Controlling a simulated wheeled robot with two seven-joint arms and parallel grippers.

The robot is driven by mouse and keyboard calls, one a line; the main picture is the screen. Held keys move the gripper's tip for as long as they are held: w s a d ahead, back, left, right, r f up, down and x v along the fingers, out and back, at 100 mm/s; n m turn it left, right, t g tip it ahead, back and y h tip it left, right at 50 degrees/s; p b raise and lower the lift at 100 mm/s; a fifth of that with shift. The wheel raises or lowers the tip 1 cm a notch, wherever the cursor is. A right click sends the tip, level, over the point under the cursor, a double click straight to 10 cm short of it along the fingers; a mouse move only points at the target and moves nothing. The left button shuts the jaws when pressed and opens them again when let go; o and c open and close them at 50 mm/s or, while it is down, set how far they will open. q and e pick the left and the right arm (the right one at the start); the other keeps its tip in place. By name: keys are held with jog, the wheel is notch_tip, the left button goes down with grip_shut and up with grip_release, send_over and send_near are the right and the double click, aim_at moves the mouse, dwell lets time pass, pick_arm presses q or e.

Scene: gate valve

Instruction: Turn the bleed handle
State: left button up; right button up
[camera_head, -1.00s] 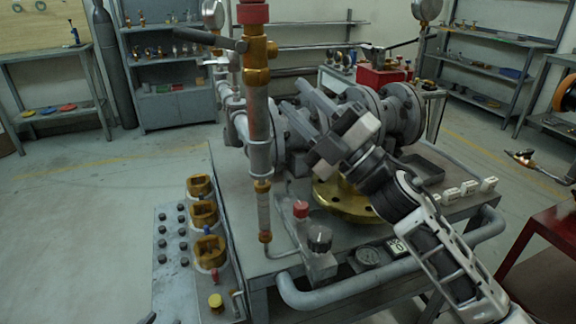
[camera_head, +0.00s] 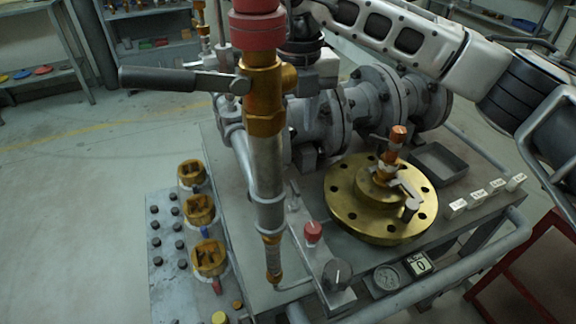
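A lever handle with a dark grey grip (camera_head: 170,79) sticks out to the left from a brass valve body (camera_head: 263,95) on an upright pipe; I take it to be the bleed handle. It lies about level, and nothing touches its grip. My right arm comes in from the upper right. Its gripper (camera_head: 318,76) is behind and right of the brass valve body, apart from the grip. The pipe and valve hide part of its fingers, so their opening does not show. My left gripper is not in view.
A round brass flange (camera_head: 345,205) with a small copper-topped fitting (camera_head: 392,150) lies on the bench. A red knob (camera_head: 313,232) and a black knob (camera_head: 337,272) stand in front. Flanged grey pipework (camera_head: 375,100) fills the back. The floor at left is clear.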

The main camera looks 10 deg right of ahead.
aim_at(295, 186)
notch_tip(295, 186, down, 16)
jog(key=shift+s+f+p, duration=0.1)
jog(key=shift+s+p, duration=0.05)
jog(key=shift+p, duration=0.95)
jog(key=shift+c, duration=0.3)
grip_shut()
